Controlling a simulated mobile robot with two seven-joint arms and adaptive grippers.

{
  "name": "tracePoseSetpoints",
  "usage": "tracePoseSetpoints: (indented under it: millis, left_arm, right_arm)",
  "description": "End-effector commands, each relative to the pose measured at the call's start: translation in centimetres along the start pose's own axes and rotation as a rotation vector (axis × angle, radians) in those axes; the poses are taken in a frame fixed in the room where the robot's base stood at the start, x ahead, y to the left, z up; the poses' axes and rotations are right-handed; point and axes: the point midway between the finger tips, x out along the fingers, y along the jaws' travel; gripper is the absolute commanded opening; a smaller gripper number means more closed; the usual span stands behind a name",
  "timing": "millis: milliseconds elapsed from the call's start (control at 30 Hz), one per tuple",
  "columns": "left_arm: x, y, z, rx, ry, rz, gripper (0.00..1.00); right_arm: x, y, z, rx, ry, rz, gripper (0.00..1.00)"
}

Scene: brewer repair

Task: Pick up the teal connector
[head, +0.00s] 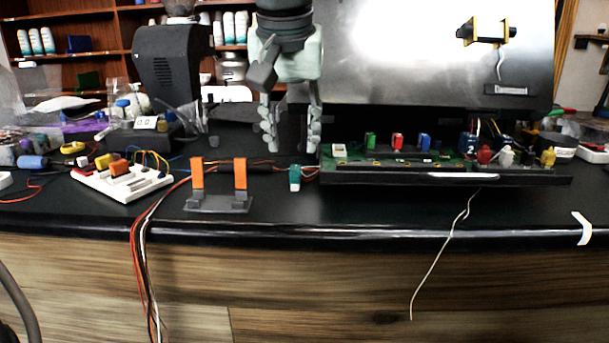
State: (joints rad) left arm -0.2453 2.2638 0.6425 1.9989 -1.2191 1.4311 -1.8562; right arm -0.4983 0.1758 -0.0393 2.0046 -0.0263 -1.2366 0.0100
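A small teal connector (294,178) stands near the front of the black bench, just left of the green circuit board. Coloured wires lead from it. My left gripper (293,142) hangs above and behind it in the picture, fingers pointing down and spread apart. Nothing shows between its fingers, and they look clear of the connector. My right gripper is not in view.
An orange two-post holder (218,187) stands left of the connector. The opened brewer's circuit board (440,165) is close on the right. A white breadboard (122,182) with wires lies further left. The bench's front edge (290,235) is close.

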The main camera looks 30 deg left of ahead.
Motion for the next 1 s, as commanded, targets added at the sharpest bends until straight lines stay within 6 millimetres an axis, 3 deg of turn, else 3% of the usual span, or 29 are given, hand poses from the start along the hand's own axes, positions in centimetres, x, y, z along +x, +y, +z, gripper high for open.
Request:
tracePoseSetpoints:
  millis: [400, 700, 1000]
  left_arm:
    - [5.7, 0.2, 0.1, -0.006, -0.005, 0.003, 0.39]
    - [6.2, 0.2, 0.0, -0.006, -0.002, 0.005, 0.39]
    - [6.2, 0.2, 0.0, -0.007, -0.002, 0.005, 0.03]
  right_arm:
    - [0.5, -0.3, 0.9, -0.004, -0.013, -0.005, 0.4]
    - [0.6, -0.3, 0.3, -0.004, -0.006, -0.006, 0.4]
    - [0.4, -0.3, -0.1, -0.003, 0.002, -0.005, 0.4]
